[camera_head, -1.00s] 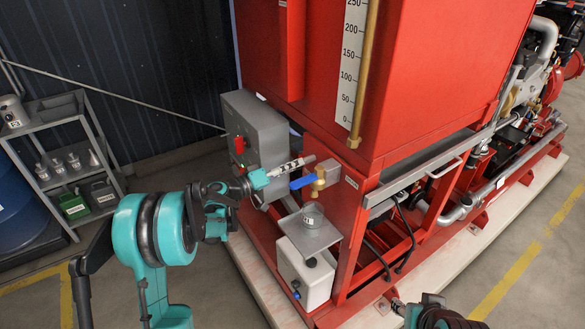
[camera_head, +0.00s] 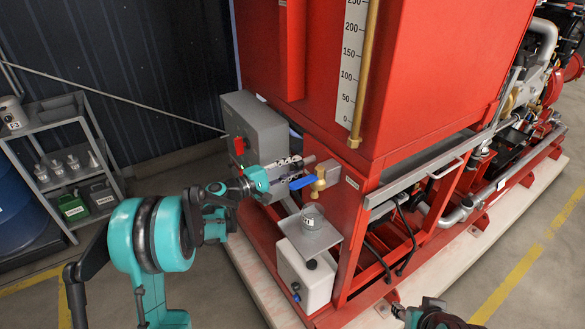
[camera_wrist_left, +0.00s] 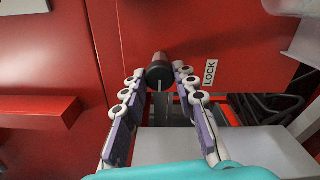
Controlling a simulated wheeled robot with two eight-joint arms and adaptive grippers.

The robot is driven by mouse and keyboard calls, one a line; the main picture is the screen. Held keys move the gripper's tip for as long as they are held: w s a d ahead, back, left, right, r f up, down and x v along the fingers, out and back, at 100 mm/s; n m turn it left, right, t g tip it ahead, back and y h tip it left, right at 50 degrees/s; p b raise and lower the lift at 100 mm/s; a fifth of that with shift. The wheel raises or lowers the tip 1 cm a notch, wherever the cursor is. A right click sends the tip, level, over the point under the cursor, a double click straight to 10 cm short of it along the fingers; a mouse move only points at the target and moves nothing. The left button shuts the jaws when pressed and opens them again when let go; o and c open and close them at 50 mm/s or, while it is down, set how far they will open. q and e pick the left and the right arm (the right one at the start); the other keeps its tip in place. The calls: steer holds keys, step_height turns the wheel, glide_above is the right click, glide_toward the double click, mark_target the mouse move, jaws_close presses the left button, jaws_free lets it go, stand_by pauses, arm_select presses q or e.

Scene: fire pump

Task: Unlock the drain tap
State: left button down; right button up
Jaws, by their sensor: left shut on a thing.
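The drain tap (camera_head: 319,185) is a brass valve with a blue lever (camera_head: 301,183), low on the red tank frame. The lever points left. A white label reading LOCK (camera_wrist_left: 210,72) is right of the knob. My right gripper (camera_head: 425,314) shows only partly at the bottom edge; its jaws are unclear.
A clear cup (camera_head: 312,216) stands on a metal plate (camera_head: 325,239) below the tap. A white box (camera_head: 303,274) is under it. A grey cabinet with a red switch (camera_head: 257,128) stands behind my left gripper. A shelf (camera_head: 58,112) with cans is at far left.

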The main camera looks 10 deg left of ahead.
arm_select(q)
steer(key=shift+n, duration=1.2)
steer(key=c, duration=1.2)
jaws_free()
steer(key=shift+a, duration=0.1)
steer(key=v, duration=1.1)
steer(key=shift+s+a, duration=0.2)
steer(key=shift+s, duration=0.15)
steer(key=shift+s+a, duration=0.1)
